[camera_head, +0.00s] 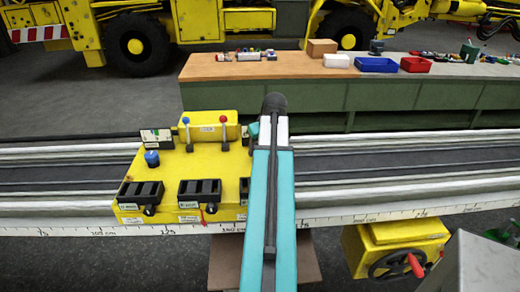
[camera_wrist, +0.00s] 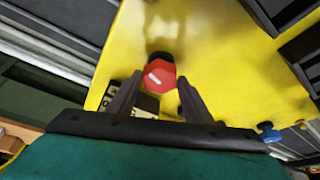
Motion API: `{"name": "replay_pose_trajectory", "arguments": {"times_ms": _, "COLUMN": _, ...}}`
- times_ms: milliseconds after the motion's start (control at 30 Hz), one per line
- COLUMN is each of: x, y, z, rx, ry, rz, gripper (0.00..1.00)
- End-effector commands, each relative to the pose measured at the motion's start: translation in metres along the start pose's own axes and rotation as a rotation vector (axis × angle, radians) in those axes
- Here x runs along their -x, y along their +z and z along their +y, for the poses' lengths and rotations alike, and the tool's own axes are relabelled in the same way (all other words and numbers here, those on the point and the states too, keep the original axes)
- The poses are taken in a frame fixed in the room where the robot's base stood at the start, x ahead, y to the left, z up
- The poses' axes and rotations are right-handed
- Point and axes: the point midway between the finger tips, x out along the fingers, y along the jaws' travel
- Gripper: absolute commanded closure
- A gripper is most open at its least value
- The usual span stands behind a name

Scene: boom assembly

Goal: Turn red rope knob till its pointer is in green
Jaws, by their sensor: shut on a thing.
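The red rope knob (camera_wrist: 160,72) shows in the wrist view as a red many-sided cap with a white pointer line slanting from upper left to lower right. My gripper (camera_wrist: 159,82) has its two dark fingers on either side of the knob, shut on it. A label (camera_wrist: 147,104) shows partly between the fingers; I cannot make out a green zone there. In the head view my arm hides the knob and the gripper. The yellow panel (camera_head: 210,170) sits on the rail there.
The panel also carries a blue knob (camera_head: 152,159), a blue-topped lever (camera_head: 186,132), a red-topped lever (camera_head: 224,132), a gauge (camera_head: 157,138) and black slotted blocks (camera_head: 141,193). A workbench (camera_head: 240,66) stands behind. A handwheel box (camera_head: 395,250) is at lower right.

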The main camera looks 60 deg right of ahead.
Motion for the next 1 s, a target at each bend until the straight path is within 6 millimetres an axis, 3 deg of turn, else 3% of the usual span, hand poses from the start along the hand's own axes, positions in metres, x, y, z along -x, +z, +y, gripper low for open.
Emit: {"name": "replay_pose_trajectory", "arguments": {"times_ms": 1000, "x": -0.0009, "y": -0.004, "z": -0.0054, "rx": -0.724, "ry": 0.302, "rz": 0.003, "gripper": 0.77}}
